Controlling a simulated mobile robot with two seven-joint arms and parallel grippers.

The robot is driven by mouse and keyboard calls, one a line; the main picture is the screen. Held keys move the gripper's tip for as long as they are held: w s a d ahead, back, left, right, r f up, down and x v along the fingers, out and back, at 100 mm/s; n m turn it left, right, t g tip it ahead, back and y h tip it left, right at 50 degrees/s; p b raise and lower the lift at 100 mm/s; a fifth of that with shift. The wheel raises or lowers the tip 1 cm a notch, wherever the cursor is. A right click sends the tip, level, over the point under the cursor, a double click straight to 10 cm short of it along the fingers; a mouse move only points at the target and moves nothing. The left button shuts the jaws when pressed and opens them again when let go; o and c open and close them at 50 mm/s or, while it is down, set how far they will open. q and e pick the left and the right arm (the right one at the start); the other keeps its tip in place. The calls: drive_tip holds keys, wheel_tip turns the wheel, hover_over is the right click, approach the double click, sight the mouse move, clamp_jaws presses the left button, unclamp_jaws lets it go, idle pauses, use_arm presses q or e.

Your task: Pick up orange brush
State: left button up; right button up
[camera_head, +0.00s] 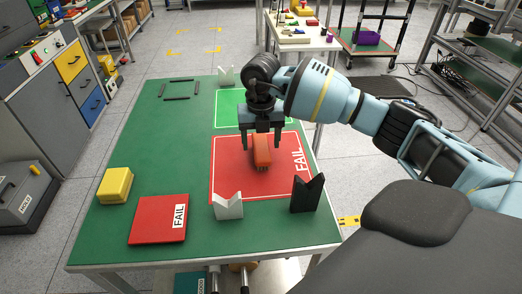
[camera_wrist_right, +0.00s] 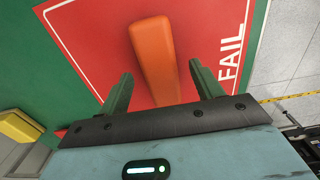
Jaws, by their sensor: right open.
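The orange brush (camera_head: 262,150) lies on the red FAIL area (camera_head: 235,183) of the green table (camera_head: 160,133). In the right wrist view the orange brush (camera_wrist_right: 154,55) is a long block, with its near end between the fingers. My right gripper (camera_head: 262,148) is open, with its two fingers pointing down over the brush, one to each side. It also shows in the right wrist view (camera_wrist_right: 160,85), with a gap between each finger and the brush. My left gripper is not in view.
A yellow block (camera_head: 115,185) and a red FAIL plate (camera_head: 158,220) lie at the table's left front. White (camera_head: 228,207) and black (camera_head: 306,194) notched blocks stand near the front edge. A green area (camera_head: 230,107) lies behind. The table's left middle is clear.

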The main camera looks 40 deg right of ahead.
sight(261, 145)
drive_tip(key=shift+f, duration=0.35)
drive_tip(key=shift+c, duration=0.3)
drive_tip(key=c, duration=1)
drive_tip(key=shift+r, duration=0.1)
wheel_tip(261, 145, up, 10)
drive_tip(key=shift+f, duration=0.1)
